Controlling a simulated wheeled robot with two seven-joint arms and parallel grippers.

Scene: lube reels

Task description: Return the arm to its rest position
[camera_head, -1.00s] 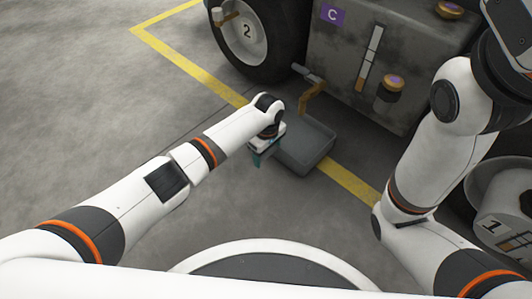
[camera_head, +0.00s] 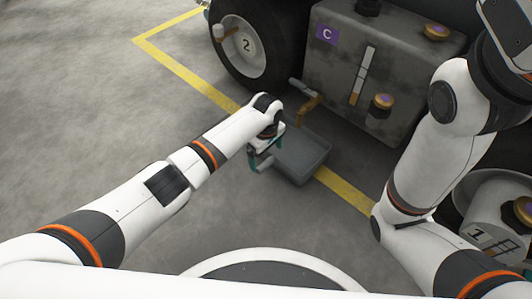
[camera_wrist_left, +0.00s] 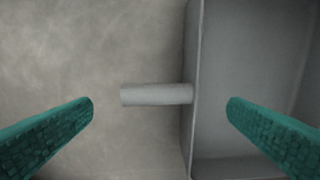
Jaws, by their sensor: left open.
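My left arm (camera_head: 165,190) reaches out from the left in the head view. Its left gripper (camera_head: 265,158) is open at the near left side of a grey tray (camera_head: 304,158) on the floor. In the left wrist view, the two teal fingers stand wide apart. A short grey handle (camera_wrist_left: 157,95), joined to the tray's wall (camera_wrist_left: 194,60), shows between them, with gaps on both sides. My right arm (camera_head: 440,150) is bent upward at the right. Its gripper is not in view.
A drum (camera_head: 485,215) marked 1 is at the right. A yellow line (camera_head: 190,75) crosses the floor. The left floor is clear.

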